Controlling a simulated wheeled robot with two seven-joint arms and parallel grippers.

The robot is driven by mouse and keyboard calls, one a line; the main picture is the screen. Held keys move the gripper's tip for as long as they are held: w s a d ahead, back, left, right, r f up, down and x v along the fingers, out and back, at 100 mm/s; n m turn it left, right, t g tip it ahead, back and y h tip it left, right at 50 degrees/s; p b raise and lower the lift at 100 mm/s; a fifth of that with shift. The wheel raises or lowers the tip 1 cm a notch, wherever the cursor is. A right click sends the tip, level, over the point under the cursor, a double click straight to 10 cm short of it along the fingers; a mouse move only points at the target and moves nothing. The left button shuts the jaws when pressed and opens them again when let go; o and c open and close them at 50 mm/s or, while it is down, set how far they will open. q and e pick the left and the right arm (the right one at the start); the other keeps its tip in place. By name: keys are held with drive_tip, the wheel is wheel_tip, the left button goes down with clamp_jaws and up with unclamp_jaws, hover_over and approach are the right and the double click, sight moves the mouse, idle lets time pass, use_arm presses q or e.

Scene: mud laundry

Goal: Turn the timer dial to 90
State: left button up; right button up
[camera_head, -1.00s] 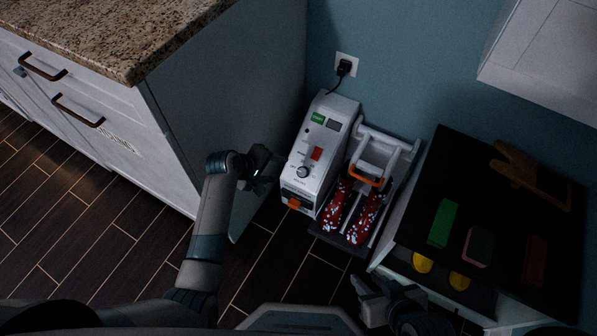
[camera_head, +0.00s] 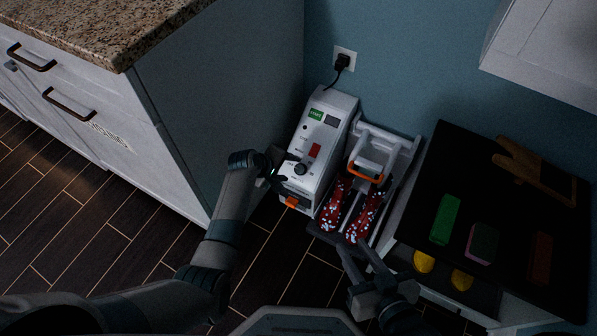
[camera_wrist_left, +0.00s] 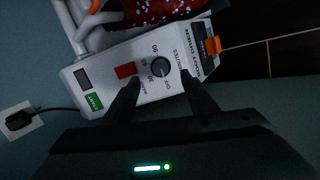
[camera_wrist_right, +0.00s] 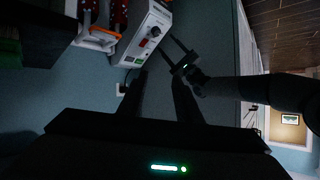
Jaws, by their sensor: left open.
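The timer dial (camera_head: 300,169) is a small dark round knob on the sloped front of the white boot dryer (camera_head: 322,135). It also shows in the left wrist view (camera_wrist_left: 161,67), with printed marks around it, including 90. I cannot tell where its pointer is. My left gripper (camera_head: 285,168) is open at the dial. In the left wrist view its fingertips (camera_wrist_left: 160,79) are on either side of the dial's near edge, and I cannot tell whether they touch it. My right gripper (camera_head: 352,246) is open and empty in front of the dryer's base.
A red switch (camera_head: 315,150) sits above the dial. A white cabinet (camera_head: 220,90) is to the left; a black-topped bench (camera_head: 480,190) with brushes and sponges is to the right.

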sight(300, 170)
use_arm(q)
drive_tip(key=b+x, duration=0.2)
drive_tip(key=x, duration=0.2)
drive_tip(key=shift+s+f, duration=0.1)
drive_tip(key=shift+f, duration=0.05)
drive_tip(key=b+x, duration=0.1)
drive_tip(key=x, duration=0.2)
drive_tip(key=shift+b, duration=0.3)
drive_tip(key=shift+w+d+f, duration=0.2)
drive_tip(key=shift+w+f, duration=0.05)
drive_tip(key=shift+f, duration=0.1)
use_arm(e)
wheel_tip(300, 170, up, 15)
drive_tip(key=a+t+y, duration=0.3)
drive_tip(key=t, duration=0.6)
drive_tip(key=shift+f, duration=0.2)
use_arm(q)
drive_tip(key=shift+c, duration=1.2)
drive_tip(key=c, duration=0.8)
use_arm(e)
drive_tip(key=shift+w+f, duration=0.4)
drive_tip(key=shift+w, duration=0.35)
